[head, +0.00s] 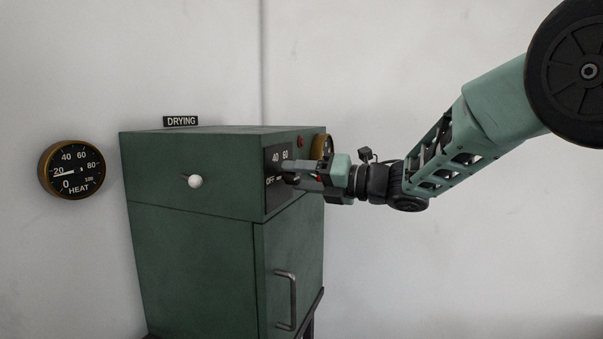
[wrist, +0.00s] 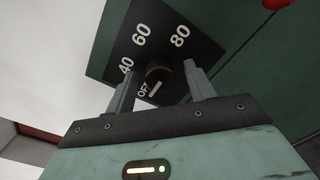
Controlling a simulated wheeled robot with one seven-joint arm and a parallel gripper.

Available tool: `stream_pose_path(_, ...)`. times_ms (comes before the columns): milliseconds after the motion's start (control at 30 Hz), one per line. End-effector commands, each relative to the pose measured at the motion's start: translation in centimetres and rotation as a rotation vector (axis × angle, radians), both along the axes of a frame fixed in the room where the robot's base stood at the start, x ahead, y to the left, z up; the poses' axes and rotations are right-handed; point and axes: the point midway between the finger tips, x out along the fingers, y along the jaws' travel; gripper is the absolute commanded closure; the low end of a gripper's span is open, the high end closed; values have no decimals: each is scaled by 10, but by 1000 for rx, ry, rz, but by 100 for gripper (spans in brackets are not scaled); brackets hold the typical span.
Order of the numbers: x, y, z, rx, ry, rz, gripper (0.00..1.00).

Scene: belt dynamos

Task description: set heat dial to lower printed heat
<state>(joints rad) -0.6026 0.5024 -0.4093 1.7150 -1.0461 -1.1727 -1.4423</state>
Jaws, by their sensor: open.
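The heat dial is a dark round knob (wrist: 158,74) on a black plate (head: 271,157) on the right face of the green dryer cabinet (head: 190,240). In the wrist view the plate (wrist: 160,20) reads OFF, 40, 60 and 80. A white mark on the knob lies close to OFF. My gripper (head: 291,174) is open in front of the plate. In the wrist view its fingers (wrist: 162,70) stand on either side of the knob; I cannot tell whether they touch it. In the head view the gripper hides the knob.
A round HEAT gauge (head: 72,170) hangs on the wall at left, its needle near 20. A white ball knob (head: 195,181) is on the cabinet's front. A door handle (head: 285,299) sits below the dial. A red button (head: 300,142) and a brass-rimmed round part (head: 321,146) are near the dial.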

Motion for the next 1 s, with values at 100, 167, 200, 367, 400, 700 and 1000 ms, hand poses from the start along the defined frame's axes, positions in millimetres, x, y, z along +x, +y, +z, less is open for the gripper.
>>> stream_pose_path(100,0,0,0,0,0,0,46)
stream_pose_path(167,0,0,0,0,0,0,46)
stream_pose_path(200,0,0,0,0,0,0,52)
stream_pose_path(367,0,0,0,0,0,0,91)
stream_pose_path(400,0,0,0,0,0,0,91)
stream_pose_path(700,0,-1,0,12,32,-2,91)
stream_pose_path(1000,1,-2,-1,75,202,-3,91)
